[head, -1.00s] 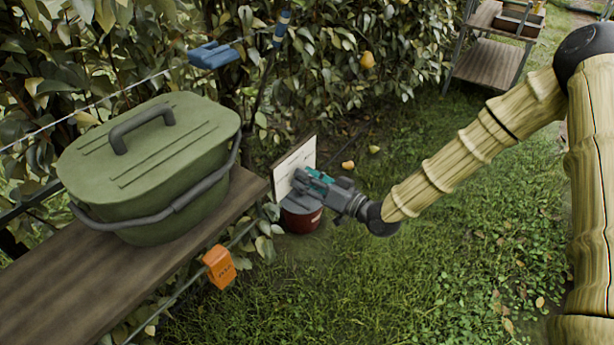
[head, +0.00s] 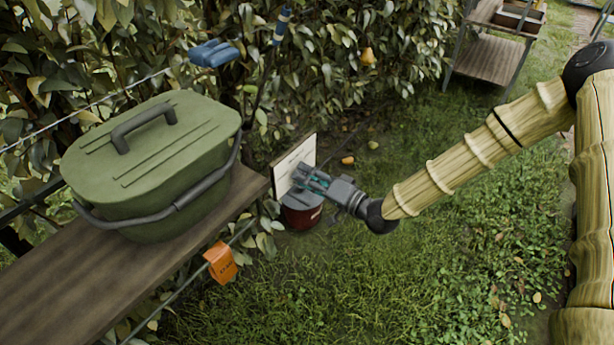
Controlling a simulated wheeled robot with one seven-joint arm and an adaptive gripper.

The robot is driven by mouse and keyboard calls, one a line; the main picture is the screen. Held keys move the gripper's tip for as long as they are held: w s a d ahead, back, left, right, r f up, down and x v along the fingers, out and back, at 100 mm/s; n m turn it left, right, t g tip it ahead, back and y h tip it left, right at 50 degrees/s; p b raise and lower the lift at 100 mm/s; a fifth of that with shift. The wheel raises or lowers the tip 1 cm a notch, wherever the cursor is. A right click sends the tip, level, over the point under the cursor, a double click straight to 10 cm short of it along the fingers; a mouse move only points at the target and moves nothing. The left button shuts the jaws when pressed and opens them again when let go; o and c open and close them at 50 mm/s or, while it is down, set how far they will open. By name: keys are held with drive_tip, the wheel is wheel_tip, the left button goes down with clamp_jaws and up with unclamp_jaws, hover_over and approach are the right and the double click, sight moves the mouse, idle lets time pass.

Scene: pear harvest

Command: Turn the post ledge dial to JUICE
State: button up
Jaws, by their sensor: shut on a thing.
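A pale board (head: 298,160) stands upright at the right end of the wooden ledge. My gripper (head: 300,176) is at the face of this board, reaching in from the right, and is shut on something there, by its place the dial. The dial is hidden behind the fingers, so its pointer and the setting it shows cannot be read. Any lettering on the board is too small to read.
A green lidded tub (head: 150,165) stands on the wooden ledge (head: 60,275). A dark red container (head: 302,215) is just below my gripper. An orange tag (head: 221,263) hangs on a wire. A shelf cart (head: 490,55) stands at the back right. Open grass lies right of the board.

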idle(0.3)
drive_tip(key=o, duration=1)
drive_tip(key=shift+o, duration=0.2)
drive_tip(key=shift+d, duration=0.15)
drive_tip(key=v, duration=1.1)
drive_tip(key=shift+s+d, duration=0.25)
drive_tip(key=shift+d, duration=0.05)
